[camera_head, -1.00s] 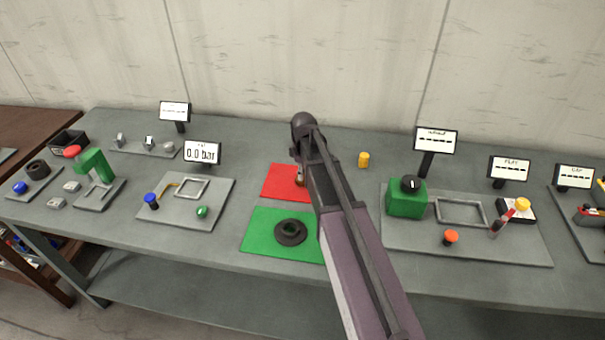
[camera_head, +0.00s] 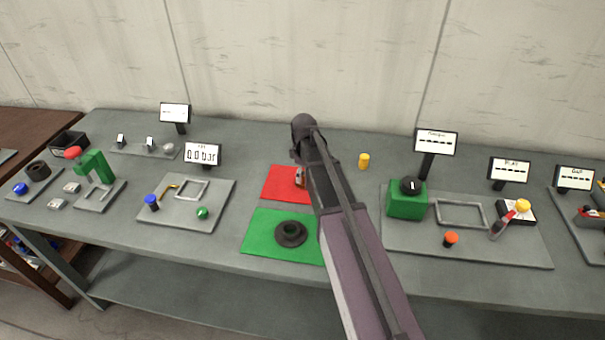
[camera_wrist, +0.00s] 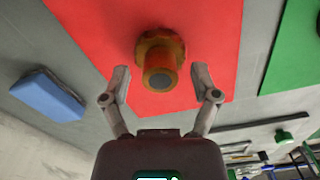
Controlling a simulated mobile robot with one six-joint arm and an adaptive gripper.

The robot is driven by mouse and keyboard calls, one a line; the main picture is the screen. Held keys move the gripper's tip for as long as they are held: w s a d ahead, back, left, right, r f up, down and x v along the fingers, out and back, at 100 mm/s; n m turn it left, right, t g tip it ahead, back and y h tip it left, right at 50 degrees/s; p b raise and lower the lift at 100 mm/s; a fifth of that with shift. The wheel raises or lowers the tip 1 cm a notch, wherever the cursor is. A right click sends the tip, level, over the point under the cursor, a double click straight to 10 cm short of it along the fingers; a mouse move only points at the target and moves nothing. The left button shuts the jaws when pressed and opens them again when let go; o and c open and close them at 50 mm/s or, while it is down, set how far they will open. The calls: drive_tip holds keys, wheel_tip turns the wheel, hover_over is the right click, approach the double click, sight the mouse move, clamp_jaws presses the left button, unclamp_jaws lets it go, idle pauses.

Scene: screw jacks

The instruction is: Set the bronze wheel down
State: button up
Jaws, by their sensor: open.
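The bronze wheel (camera_wrist: 160,48) sits on the red mat (camera_wrist: 85,25) in the wrist view, with its round hub toward the camera. My gripper (camera_wrist: 160,72) is open, with one finger on each side of the hub and a visible gap to both. In the head view a small part of the wheel (camera_head: 299,178) shows on the red mat (camera_head: 277,184), beside my arm. My arm hides the gripper's fingers and the mat's right side there.
A green mat (camera_head: 258,238) in front of the red one holds a dark flanged ring (camera_head: 290,233). A yellow cylinder (camera_head: 364,161) stands to the right. A blue block (camera_wrist: 47,95) lies beside the red mat. Fixture boards flank the mats; bare bench lies between.

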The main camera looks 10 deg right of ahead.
sight(304, 174)
wheel_tip(304, 174, up, 12)
drive_tip(key=p, duration=1.1)
drive_tip(key=shift+p, duration=0.35)
drive_tip(key=shift+s, duration=0.1)
idle(0.3)
drive_tip(key=s+m, duration=1)
drive_tip(key=s, duration=1)
drive_tip(key=shift+a+m, duration=0.3)
drive_tip(key=shift+a, duration=0.1)
drive_tip(key=shift+f+b, duration=1.05)
